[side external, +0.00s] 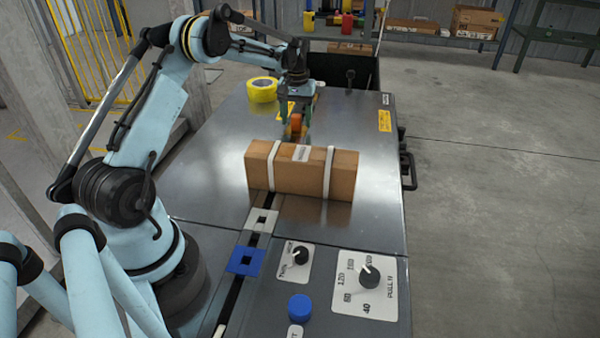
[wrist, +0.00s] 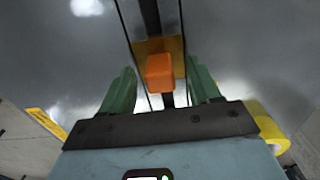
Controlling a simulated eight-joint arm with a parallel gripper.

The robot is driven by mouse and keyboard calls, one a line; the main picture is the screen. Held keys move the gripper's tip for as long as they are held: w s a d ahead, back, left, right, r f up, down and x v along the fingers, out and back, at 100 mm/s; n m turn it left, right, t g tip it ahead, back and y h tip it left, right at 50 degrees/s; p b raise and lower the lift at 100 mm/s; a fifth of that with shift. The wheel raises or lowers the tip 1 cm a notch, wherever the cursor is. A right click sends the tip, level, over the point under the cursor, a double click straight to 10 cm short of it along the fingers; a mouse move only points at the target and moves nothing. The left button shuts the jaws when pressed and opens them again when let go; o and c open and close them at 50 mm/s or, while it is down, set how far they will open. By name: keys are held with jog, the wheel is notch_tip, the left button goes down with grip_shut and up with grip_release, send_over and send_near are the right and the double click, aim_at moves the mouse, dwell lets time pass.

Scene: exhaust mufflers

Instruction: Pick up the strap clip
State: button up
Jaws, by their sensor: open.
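A small orange block (side external: 296,123), which looks like the strap clip, sits on the steel table top (side external: 200,165) behind the strapped carton. In the wrist view the orange block (wrist: 160,73) lies over a dark slot, on a brownish-yellow patch. My gripper (side external: 293,128) points down at it. In the wrist view my gripper (wrist: 161,85) has its green fingers apart, one on each side of the block, with gaps between. The carton hides part of the area in front of the fingertips in the side view.
The brown carton (side external: 285,173) with two white straps stands close in front of my gripper. A yellow tape roll (side external: 262,90) lies to its left. A blue plate (side external: 246,262), dials (side external: 370,277) and a blue button (side external: 300,307) are at the near end. The table's right side is clear.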

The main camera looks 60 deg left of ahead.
aim_at(299, 117)
jog(key=shift+c, duration=0.3)
jog(key=c, duration=1)
jog(key=shift+r, duration=0.1)
jog(key=shift+r, duration=0.4)
jog(key=r, duration=0.2)
jog(key=d+r, duration=0.1)
jog(key=r, duration=0.1)
jog(key=shift+d, duration=0.1)
jog(key=d+r, duration=0.2)
jog(key=d, duration=0.1)
jog(key=d+r, duration=0.2)
jog(key=d, duration=0.2)
jog(key=d+r, duration=0.2)
jog(key=d, duration=0.1)
jog(key=shift+d, duration=0.25)
jog(key=shift+r, duration=0.15)
